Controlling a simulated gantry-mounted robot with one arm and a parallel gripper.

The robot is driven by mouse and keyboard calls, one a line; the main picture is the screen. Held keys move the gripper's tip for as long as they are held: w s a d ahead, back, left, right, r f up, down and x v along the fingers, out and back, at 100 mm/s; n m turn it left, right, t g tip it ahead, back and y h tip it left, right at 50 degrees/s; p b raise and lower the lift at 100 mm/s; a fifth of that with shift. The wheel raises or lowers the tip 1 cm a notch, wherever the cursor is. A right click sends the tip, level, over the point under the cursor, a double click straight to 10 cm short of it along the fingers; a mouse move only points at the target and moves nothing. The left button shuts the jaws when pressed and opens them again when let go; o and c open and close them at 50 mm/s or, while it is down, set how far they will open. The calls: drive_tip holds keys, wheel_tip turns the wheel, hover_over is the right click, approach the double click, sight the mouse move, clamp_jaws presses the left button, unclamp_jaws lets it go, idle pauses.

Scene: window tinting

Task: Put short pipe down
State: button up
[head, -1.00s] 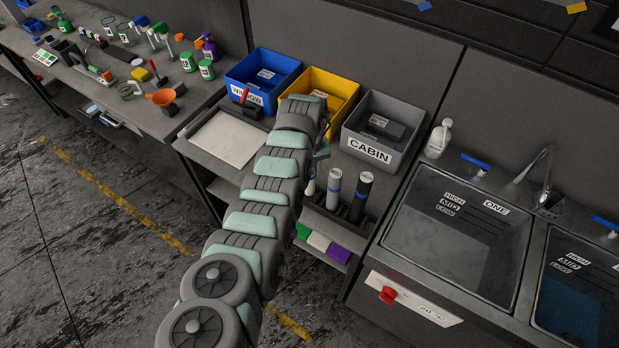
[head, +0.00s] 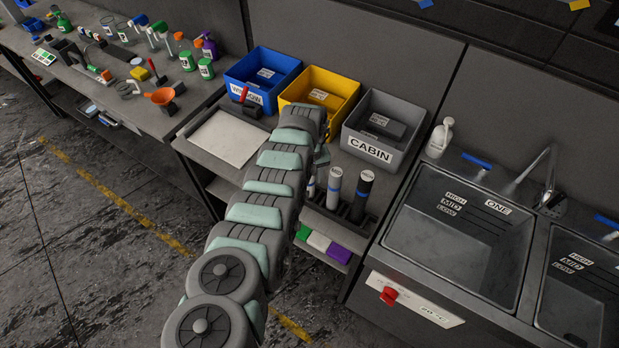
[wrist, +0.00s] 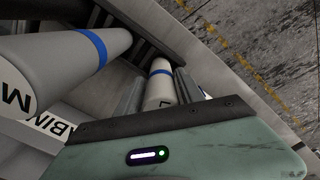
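The short pipe (wrist: 160,88), white with a blue band, stands between the two fingers of my gripper (wrist: 162,92) in the wrist view. The fingers lie close along both its sides and look shut on it. Its banded end points at the dark slotted rack (wrist: 145,28). I cannot tell how deep it sits there. In the head view the pipe (head: 311,186) shows only partly, upright at the rack's left end, beside my gripper (head: 322,160). A larger white pipe (head: 334,188) and a black pipe (head: 362,196) stand to its right; the larger white one fills the wrist view's left (wrist: 62,70).
Blue (head: 262,80), yellow (head: 318,95) and grey CABIN bins (head: 372,150) stand behind the rack. A white sheet (head: 228,138) lies to the left. Green, white and purple items (head: 318,240) sit on the lower shelf. Sink basins (head: 455,235) are at the right.

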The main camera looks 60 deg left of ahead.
drive_tip(key=shift+o, duration=1.1)
drive_tip(key=shift+r, duration=0.1)
wheel_tip(320, 180, up, 4)
drive_tip(key=shift+w+a+r+p, duration=0.1)
drive_tip(key=shift+r+p, duration=0.1)
drive_tip(key=shift+p, duration=0.5)
wheel_tip(320, 180, up, 8)
drive_tip(key=shift+f+b, duration=0.15)
drive_tip(key=shift+b, duration=0.5)
